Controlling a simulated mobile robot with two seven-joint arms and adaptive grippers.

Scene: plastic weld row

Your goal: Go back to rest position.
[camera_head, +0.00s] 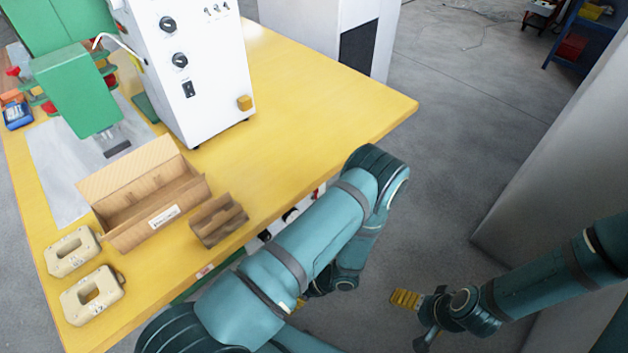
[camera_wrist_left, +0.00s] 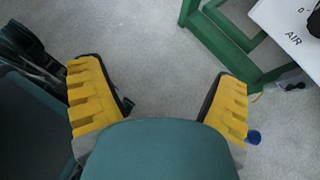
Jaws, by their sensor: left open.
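My left gripper shows clearly in the left wrist view (camera_wrist_left: 158,78), with its two yellow-padded fingers wide apart and only grey floor between them. In the head view my left arm bends beside the table's right edge, and its forearm hides most of that gripper; a small yellow bit (camera_head: 300,303) shows below it. My right gripper (camera_head: 415,318) hangs over the floor at the lower right, clear of the table, with its fingers apart and nothing seen between them.
The yellow table (camera_head: 330,100) holds a white control box (camera_head: 205,75), a green machine (camera_head: 75,90), an open cardboard box (camera_head: 115,185), a small brown holder (camera_head: 218,222) and two beige ring-shaped parts (camera_head: 92,295). A grey panel (camera_head: 570,140) stands at right. Floor between is open.

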